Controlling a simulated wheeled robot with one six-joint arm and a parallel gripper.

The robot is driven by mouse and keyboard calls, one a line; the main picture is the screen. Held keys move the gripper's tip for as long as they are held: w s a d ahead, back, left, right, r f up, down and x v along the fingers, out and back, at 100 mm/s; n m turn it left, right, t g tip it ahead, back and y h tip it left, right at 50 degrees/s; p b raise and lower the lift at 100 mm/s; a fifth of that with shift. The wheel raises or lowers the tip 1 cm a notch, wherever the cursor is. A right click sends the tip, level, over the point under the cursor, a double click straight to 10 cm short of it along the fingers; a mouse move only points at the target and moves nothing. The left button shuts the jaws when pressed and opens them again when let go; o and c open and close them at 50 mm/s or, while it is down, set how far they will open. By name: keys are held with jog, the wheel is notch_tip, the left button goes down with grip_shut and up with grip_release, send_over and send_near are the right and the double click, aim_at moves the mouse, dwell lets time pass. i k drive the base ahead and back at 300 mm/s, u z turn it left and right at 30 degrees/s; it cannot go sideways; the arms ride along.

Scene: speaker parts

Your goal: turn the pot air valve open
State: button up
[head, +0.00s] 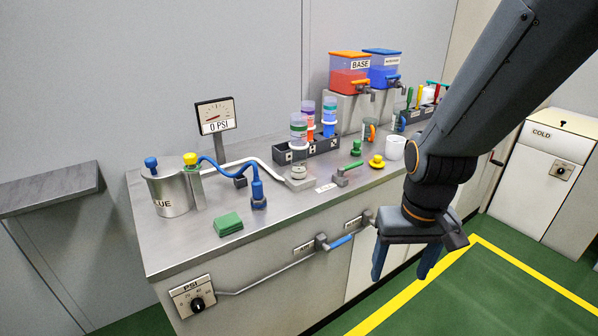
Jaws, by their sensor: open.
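A valve with a blue lever (340,242) sits on a pipe along the counter's front face, beside a small label too small to read. The lever lies roughly in line with the pipe. A second valve, with a green lever (351,166), stands on the countertop. I cannot tell from labels which is the pot air valve. The metal glue pot (172,194) stands at the counter's left end, with a blue knob and a yellow cap near its top. My gripper (405,262) is open and empty, pointing down in front of the counter, right of the blue lever and apart from it.
The PSI regulator (194,297) is on the front face at left; the gauge (215,117) reads 0 PSI. A dark rack (306,150), a yellow knob (377,161), a white cup (395,148) and green pads (228,224) stand on the countertop.

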aim_at(328, 249)
jog(key=u, duration=1.05)
jog(key=i, duration=0.4)
jog(key=z, duration=1.1)
